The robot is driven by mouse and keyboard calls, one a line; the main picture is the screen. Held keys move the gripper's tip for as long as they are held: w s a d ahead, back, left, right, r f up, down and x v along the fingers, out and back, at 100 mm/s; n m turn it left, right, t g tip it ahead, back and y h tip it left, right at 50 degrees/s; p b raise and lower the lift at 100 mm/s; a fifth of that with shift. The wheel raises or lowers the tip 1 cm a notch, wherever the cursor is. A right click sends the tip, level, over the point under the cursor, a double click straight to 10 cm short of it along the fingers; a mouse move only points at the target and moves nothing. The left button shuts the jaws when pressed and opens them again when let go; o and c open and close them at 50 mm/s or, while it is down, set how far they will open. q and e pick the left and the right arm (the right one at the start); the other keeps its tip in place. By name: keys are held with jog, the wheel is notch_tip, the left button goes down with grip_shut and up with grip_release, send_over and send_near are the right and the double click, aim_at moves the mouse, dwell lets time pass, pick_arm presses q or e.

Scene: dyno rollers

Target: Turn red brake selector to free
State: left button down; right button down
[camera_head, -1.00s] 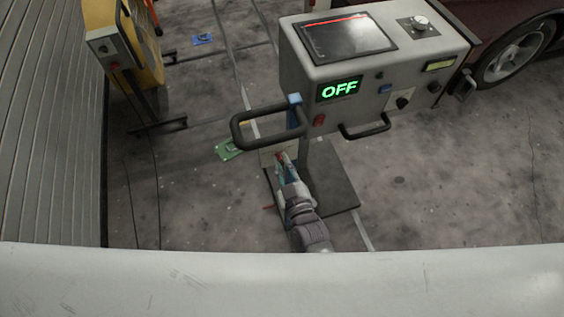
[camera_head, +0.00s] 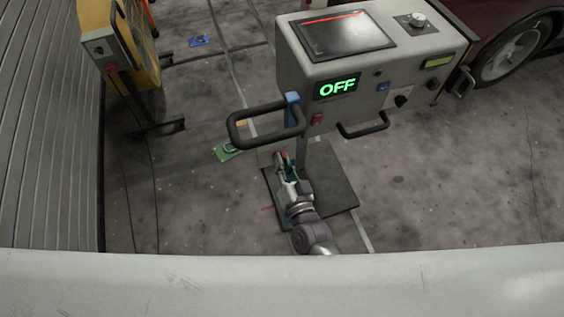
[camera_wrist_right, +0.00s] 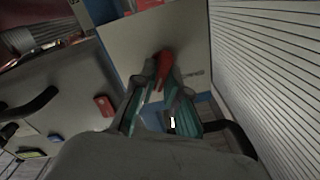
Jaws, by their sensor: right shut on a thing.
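The red brake selector (camera_wrist_right: 166,62) is a red lever on a plain pale panel in the right wrist view. My right gripper (camera_wrist_right: 161,78) is shut on it, with its teal-padded fingers on either side. A small dark mark, too small to read, lies on the panel to the right of the lever. In the head view my right gripper (camera_head: 282,164) is low beside the console's post, below the black handle, with a bit of red at its tips. Most of the selector is hidden there. My left gripper is not in view.
The grey console (camera_head: 385,75) shows a green OFF display (camera_head: 337,88). A red switch (camera_head: 317,119) and a black loop handle (camera_head: 268,124) are close above my right gripper. A yellow unit (camera_head: 128,45) stands at left, a car wheel (camera_head: 515,50) at right.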

jog(key=shift+f+m, duration=0.2)
jog(key=shift+m, duration=1)
jog(key=c, duration=1.2)
grip_release()
jog(key=shift+r, duration=0.1)
jog(key=shift+s+d, duration=0.1)
jog(key=shift+s, duration=0.05)
jog(key=v, duration=1.1)
jog(key=shift+s, duration=0.35)
jog(key=shift+d, duration=0.1)
